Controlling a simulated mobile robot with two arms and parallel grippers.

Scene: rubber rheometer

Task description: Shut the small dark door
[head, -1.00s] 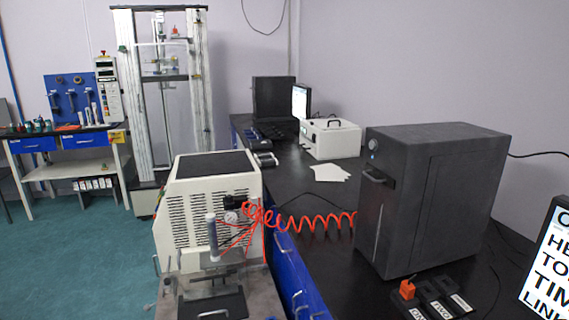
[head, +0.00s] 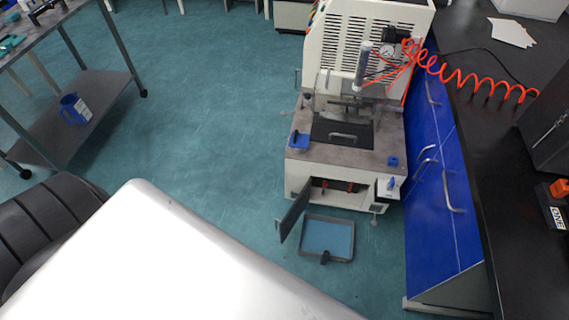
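The small dark door (head: 294,213) is a thin grey-black panel at the lower front of the white machine (head: 362,60). It stands open, swung outward to the left side of the low compartment (head: 340,193). Small red parts show inside the compartment. Neither of my grippers is in the head view.
A shallow grey-rimmed tray with a blue inside (head: 328,239) is in front of the machine, close to the door. Blue cabinets (head: 440,220) stand to the right. A grey cart (head: 85,105) is at the left. Teal floor (head: 205,130) between is clear.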

